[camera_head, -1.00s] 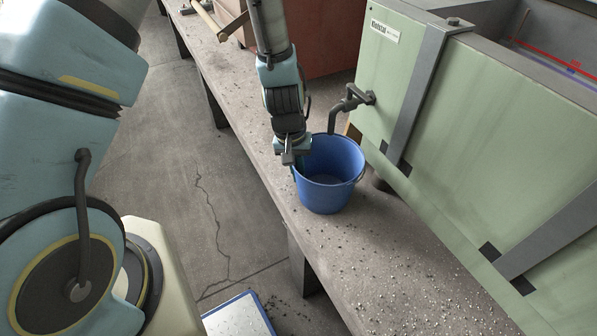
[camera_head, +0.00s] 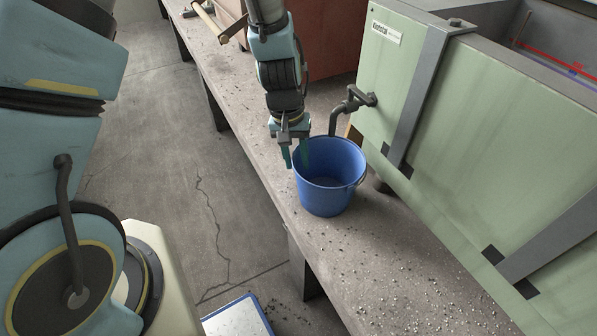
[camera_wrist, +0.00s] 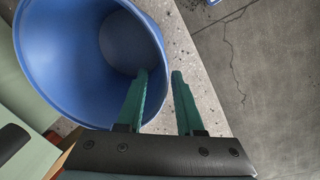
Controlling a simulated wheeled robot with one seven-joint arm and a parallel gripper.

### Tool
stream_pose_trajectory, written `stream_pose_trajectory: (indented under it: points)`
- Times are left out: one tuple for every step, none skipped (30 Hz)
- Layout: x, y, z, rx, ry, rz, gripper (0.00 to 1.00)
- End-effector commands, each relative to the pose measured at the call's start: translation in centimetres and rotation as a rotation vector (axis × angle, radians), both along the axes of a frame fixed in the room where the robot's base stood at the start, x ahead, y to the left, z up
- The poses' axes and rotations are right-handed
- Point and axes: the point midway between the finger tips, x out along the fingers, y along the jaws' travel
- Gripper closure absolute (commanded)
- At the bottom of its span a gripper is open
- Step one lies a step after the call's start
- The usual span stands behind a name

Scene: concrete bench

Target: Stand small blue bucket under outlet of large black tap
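The blue bucket (camera_head: 328,198) stands upright on the concrete bench, its open mouth facing up. The wrist view also shows the bucket (camera_wrist: 50,60), which looks empty apart from shading. A black tap (camera_head: 354,100) comes out of the green tank, just behind the bucket. Its outlet pipe bends down to the far rim in the picture; the lower end seems hidden by the rim, so I cannot tell whether it is over the opening. My gripper (camera_head: 295,152) is at the bucket's left rim. In the wrist view my gripper (camera_wrist: 160,72) is open, one finger over the inside, one outside, not pressing the wall.
The green tank (camera_head: 470,150) with grey straps fills the bench's right side. The bench (camera_head: 370,260) is bare in front of the bucket, with scattered grit. A reddish box (camera_head: 325,40) stands behind my arm. The bench's left edge is close to the bucket.

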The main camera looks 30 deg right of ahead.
Motion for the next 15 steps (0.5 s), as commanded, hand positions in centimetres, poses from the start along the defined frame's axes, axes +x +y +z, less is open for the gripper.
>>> stream_pose_trajectory:
  points:
    - [0.1,0.0,1.1,-0.004,-0.003,0.0,0.64]
    - [0.2,0.1,1.7,-0.003,-0.004,0.001,0.64]
    - [0.3,0.2,2.4,-0.004,-0.003,0.0,0.64]
    - [0.3,0.2,2.9,-0.003,-0.003,0.0,0.64]
    - [0.3,0.3,3.4,-0.002,-0.002,-0.001,0.64]
    - [0.3,0.4,4.0,-0.002,-0.002,0.0,0.64]
    - [0.4,0.4,4.5,-0.002,-0.002,0.0,0.64]
    - [0.4,0.4,4.8,-0.002,-0.002,0.0,0.64]
    - [0.4,0.5,5.3,-0.001,-0.002,0.0,0.64]
    - [0.4,0.5,5.6,-0.001,-0.001,0.0,0.64]
    - [0.5,0.6,5.8,-0.001,-0.001,0.0,0.64]
    - [0.5,0.6,6.0,-0.001,-0.001,0.0,0.64]
    - [0.5,0.6,6.2,0.0,0.0,0.0,0.64]
    - [0.5,0.7,6.3,0.001,0.001,0.001,0.64]
    - [0.5,0.7,6.4,0.001,0.001,0.001,0.64]
